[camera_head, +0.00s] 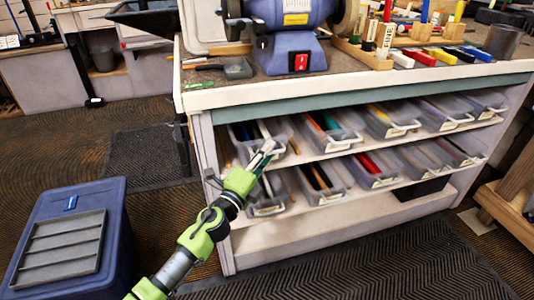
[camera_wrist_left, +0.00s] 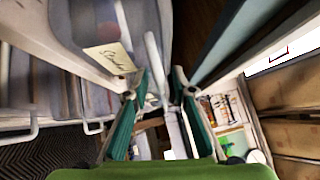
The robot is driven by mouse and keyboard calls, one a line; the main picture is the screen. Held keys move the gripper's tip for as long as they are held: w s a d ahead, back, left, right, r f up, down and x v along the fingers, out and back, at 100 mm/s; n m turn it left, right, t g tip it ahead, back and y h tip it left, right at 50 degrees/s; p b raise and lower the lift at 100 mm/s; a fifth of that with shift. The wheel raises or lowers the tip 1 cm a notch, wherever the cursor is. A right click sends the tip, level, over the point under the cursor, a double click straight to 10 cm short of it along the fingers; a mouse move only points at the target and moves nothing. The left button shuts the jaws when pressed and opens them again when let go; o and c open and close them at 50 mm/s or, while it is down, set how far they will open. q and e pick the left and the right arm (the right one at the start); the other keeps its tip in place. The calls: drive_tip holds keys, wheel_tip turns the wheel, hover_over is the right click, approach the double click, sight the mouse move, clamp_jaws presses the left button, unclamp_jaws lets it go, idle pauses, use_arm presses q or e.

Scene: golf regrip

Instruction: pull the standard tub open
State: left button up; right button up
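The standard tub, a clear bin with a handwritten cream label (camera_wrist_left: 110,58), fills the upper left of the left wrist view. In the head view this looks like the leftmost tub (camera_head: 244,133) on the upper shelf, its front partly hidden by my gripper. My left gripper (camera_head: 266,153) is at the tub's front. In the left wrist view the teal fingers of my left gripper (camera_wrist_left: 160,76) are apart, with a white handle bar (camera_wrist_left: 153,55) between them. I cannot tell whether either finger touches the bar. My right gripper is not in view.
More clear tubs (camera_head: 330,135) with white handles fill the upper shelf, and others (camera_head: 318,184) stand on the lower shelf. A workbench top (camera_head: 240,95) overhangs them, carrying a blue grinder (camera_head: 290,50). A blue lidded bin (camera_head: 70,235) stands on the floor at left.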

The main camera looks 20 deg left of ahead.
use_arm(q)
drive_tip(key=shift+c, duration=0.3)
clamp_jaws()
drive_tip(key=shift+s+d, duration=0.35)
drive_tip(key=shift+s, duration=0.1)
drive_tip(key=s+d, duration=1)
drive_tip(key=s, duration=0.5)
drive_tip(key=shift+s+d, duration=0.15)
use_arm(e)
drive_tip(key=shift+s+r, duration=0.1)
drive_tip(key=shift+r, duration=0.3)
